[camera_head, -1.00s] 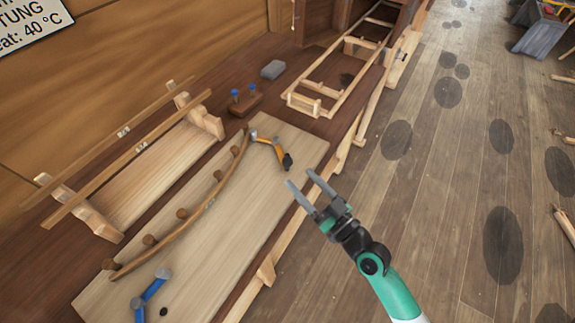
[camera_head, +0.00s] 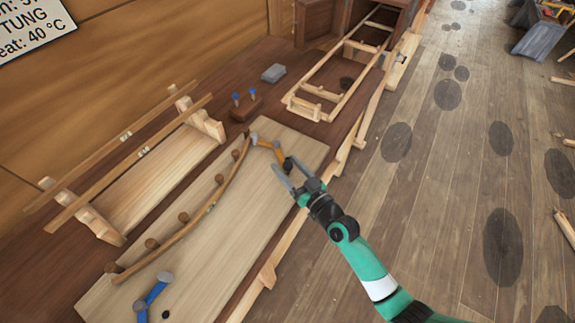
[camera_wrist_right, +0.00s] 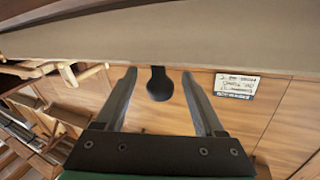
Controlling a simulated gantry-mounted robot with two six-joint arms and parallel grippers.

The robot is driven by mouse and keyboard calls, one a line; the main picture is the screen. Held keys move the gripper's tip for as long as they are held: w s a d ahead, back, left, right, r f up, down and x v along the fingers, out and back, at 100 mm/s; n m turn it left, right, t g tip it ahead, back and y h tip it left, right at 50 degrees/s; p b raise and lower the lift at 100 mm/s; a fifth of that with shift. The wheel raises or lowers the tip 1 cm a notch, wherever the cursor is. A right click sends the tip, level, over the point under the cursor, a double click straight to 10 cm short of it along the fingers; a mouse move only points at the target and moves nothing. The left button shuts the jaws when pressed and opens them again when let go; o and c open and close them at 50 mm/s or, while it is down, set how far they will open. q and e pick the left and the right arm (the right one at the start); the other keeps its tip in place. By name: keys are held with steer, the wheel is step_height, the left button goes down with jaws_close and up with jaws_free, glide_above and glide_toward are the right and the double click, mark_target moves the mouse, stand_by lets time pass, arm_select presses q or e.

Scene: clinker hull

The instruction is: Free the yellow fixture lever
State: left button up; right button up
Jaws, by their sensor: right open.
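The yellow fixture lever (camera_head: 266,144) sits at the far end of the pale board, its grey end beside the tip of a curved wooden strip (camera_head: 200,217). Its black knob (camera_head: 288,163) points toward my right gripper (camera_head: 286,168). The gripper is open, with its fingertips at the knob. In the right wrist view a dark knob (camera_wrist_right: 159,84) shows between the two spread fingers, with gaps on both sides. I cannot tell whether either finger touches it. A blue lever (camera_head: 152,295) stands at the strip's near end. My left gripper is not in view.
Several round pegs line the strip on the pale board (camera_head: 240,245). A wooden rack (camera_head: 150,190) stands to the left. A small block with blue-topped pins (camera_head: 245,108) and a grey block (camera_head: 273,73) lie behind. A ladder-like frame (camera_head: 345,70) lies at the back.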

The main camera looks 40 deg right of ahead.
steer(key=shift+w, duration=0.1)
jaws_close()
stand_by(0.3)
stand_by(1.1)
